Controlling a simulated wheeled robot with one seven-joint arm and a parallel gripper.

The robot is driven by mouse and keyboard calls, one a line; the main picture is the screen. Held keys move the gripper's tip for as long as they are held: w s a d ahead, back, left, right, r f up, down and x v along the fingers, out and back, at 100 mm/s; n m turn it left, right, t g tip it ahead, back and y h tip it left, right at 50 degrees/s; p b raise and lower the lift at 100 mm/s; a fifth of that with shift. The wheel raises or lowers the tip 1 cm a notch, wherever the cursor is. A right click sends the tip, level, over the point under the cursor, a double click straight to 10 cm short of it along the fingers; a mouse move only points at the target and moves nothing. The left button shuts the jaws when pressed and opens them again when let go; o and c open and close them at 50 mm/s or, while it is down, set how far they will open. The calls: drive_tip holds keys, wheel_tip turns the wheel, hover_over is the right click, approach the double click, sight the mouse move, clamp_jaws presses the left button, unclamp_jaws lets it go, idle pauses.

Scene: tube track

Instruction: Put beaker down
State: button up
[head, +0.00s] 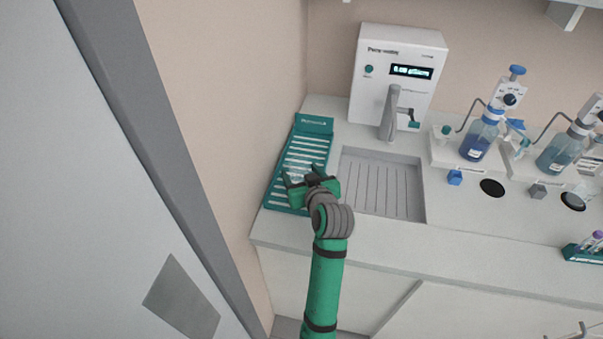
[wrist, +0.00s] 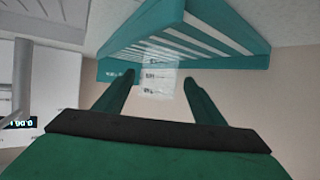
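The clear beaker (wrist: 158,82) with printed marks shows in the wrist view, against the slats of the teal drying rack (wrist: 225,42). My gripper (wrist: 159,80) is open, with one finger on each side of the beaker and a small gap showing on both sides. In the head view, my gripper (head: 302,175) is over the teal rack (head: 283,197), left of the sink. The beaker is hard to make out there, and its contact with the rack is not clear.
A sink basin (head: 381,185) lies right of the rack, below a white water dispenser (head: 397,75) with a spout. Bottle stations (head: 478,140) stand further right. A wall closes off the left side. The front counter strip is clear.

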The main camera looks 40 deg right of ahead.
drive_tip(key=shift+r, duration=0.15)
drive_tip(key=v, duration=1.2)
drive_tip(key=shift+w, duration=0.1)
